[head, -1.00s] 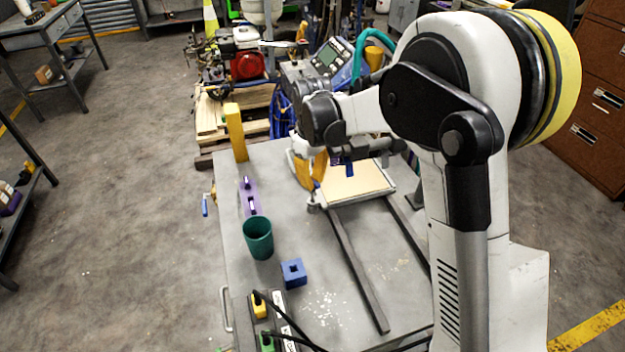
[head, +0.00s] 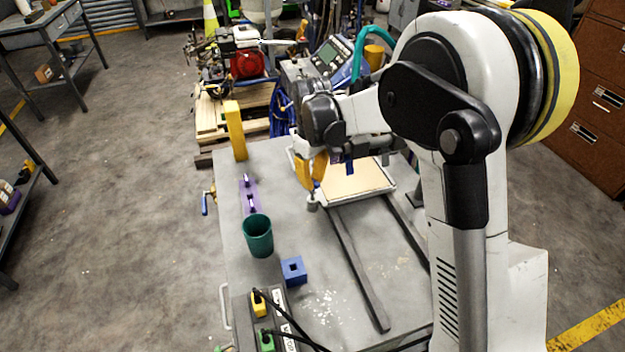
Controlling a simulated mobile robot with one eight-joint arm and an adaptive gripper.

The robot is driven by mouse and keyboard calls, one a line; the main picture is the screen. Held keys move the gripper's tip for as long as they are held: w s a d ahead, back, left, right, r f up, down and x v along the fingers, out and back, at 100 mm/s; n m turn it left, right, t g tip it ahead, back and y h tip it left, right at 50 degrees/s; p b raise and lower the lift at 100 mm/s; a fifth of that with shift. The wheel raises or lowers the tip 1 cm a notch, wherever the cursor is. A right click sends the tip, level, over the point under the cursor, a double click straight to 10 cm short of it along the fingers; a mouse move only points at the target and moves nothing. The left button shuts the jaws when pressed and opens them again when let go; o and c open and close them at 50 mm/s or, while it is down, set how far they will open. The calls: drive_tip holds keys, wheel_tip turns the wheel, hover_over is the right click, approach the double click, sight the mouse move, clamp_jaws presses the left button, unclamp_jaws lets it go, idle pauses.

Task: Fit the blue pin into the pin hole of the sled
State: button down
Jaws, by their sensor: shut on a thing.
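My gripper (head: 312,174), with yellow-orange fingers, points down over the far middle of the grey table. It is shut on the blue pin (head: 316,184), of which only a small blue part shows at the fingertips. A small grey round post (head: 312,203) stands just below the pin; I cannot tell whether they touch. What looks like the sled, a tan panel in a grey frame (head: 362,192), lies just right of the gripper, partly hidden by my arm. Its pin hole cannot be made out.
Two dark rails run toward the near edge, the left one (head: 358,268) in clear view. A green cup (head: 257,238), a blue block with a square hole (head: 294,271), a purple holder (head: 249,196) and a yellow post (head: 235,132) stand on the left side of the table (head: 325,300).

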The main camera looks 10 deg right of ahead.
drive_tip(key=shift+f+b, duration=1.05)
drive_tip(key=shift+f, duration=0.55)
drive_tip(key=c, duration=1)
unclamp_jaws()
drive_tip(key=shift+c, duration=0.2)
drive_tip(key=shift+r+p, duration=2.4)
drive_tip(key=shift+r, duration=1.1)
